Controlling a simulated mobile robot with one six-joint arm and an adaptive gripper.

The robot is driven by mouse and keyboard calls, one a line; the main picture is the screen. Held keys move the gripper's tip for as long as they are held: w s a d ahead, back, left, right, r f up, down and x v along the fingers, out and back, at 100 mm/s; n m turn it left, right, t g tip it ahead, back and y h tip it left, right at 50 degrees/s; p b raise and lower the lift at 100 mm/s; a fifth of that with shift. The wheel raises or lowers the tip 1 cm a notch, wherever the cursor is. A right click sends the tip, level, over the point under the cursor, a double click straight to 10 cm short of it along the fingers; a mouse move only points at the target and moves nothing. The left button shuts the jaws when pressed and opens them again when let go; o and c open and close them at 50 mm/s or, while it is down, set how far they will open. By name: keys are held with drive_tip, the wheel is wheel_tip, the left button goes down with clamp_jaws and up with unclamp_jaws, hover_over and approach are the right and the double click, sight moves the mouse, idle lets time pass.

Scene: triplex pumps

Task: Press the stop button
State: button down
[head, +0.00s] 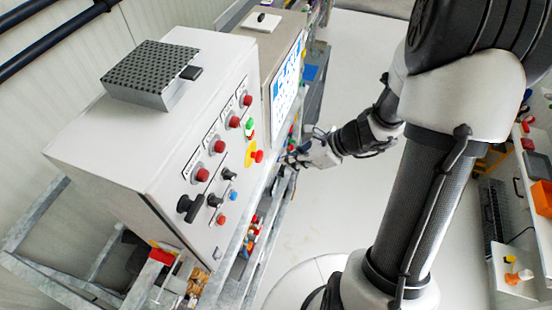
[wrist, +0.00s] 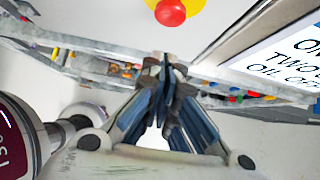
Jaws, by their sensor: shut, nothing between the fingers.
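A red mushroom button (head: 258,156) on a yellow disc stands out from the front of the light grey control cabinet (head: 140,150). In the wrist view the same red button (wrist: 171,12) is at the top edge, partly cut off, above my fingertips. My gripper (head: 290,160) is shut and empty, to the right of the button in the head view and apart from it. In the wrist view my gripper (wrist: 165,68) shows its dark fingertips together, pointing toward the cabinet side. I cannot read any label on the button.
Several red lamps or buttons, black knobs and a blue button (head: 233,196) share the cabinet front. A metal frame (wrist: 90,58) runs below the panel. White floor (head: 345,215) is open at right.

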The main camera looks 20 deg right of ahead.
sight(262, 158)
drive_tip(key=w+a, duration=0.1)
drive_tip(key=a, duration=0.1)
drive_tip(key=w+a+f, duration=0.1)
drive_tip(key=shift+w+a+p, duration=0.3)
drive_tip(key=shift+a+p, duration=0.05)
drive_tip(key=shift+w+a+r+b, duration=0.1)
drive_tip(key=shift+w+a+b, duration=0.4)
drive_tip(key=shift+a, duration=0.1)
